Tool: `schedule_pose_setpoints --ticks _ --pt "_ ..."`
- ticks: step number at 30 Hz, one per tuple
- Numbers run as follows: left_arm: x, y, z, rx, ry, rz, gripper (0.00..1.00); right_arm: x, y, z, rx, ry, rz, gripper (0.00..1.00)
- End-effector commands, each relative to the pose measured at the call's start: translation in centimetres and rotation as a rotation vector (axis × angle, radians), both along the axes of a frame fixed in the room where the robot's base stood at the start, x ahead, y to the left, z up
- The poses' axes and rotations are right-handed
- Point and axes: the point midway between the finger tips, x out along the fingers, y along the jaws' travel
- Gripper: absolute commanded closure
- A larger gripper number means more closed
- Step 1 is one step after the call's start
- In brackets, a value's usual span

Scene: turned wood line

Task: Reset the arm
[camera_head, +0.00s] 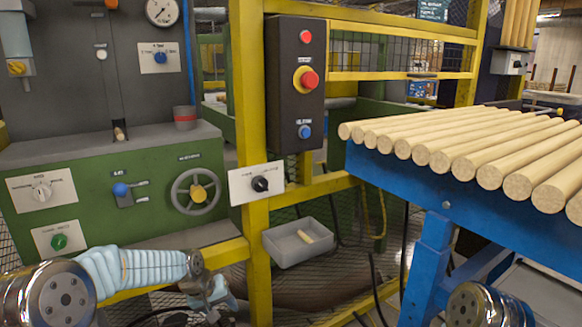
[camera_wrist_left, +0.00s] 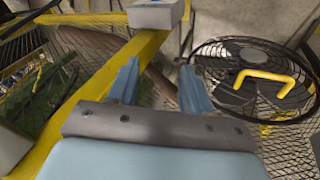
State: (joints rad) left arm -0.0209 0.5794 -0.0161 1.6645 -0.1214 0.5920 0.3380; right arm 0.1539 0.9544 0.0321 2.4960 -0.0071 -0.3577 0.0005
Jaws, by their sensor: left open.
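My left arm (camera_head: 135,267) comes in from the lower left of the head view, with a pale blue ribbed sleeve. A yellow beam (camera_wrist_left: 105,92) passes behind the left finger. My right gripper is not in view; a shiny metal joint shows at the lower right of the head view.
A yellow frame (camera_head: 254,190) bears a dark button box (camera_head: 295,85). A grey tray (camera_head: 283,254) holds a small wooden piece. A green machine (camera_head: 130,175) stands left. A blue table (camera_head: 400,174) with several wooden rods is right. A round fan-like object (camera_wrist_left: 255,78) lies beyond the gripper.

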Motion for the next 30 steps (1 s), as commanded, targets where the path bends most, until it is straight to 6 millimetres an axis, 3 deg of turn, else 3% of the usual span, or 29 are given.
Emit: schedule_pose_setpoints --ticks 1,6,12,15,21,25,30 --pt "-1.3 -0.7 -2.8 -0.005 0.024 -0.017 0.51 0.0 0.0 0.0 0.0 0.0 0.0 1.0" --pt "-6.4 -2.9 -11.1 -0.026 0.069 -0.075 0.51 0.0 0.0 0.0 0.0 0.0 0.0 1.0" --pt "-15.0 -5.1 -18.8 -0.052 0.128 -0.128 0.51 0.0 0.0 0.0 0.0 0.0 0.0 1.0" --pt "-19.9 -6.0 -21.5 -0.063 0.157 -0.151 0.51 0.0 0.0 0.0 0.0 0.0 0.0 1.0" --pt "-27.6 -7.1 -23.8 -0.076 0.196 -0.183 0.51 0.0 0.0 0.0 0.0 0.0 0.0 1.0" --pt "-29.9 -7.4 -24.1 -0.077 0.205 -0.193 0.51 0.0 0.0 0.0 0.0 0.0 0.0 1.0" --pt "-30.4 -7.4 -24.2 -0.077 0.205 -0.196 0.51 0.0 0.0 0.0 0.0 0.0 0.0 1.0"
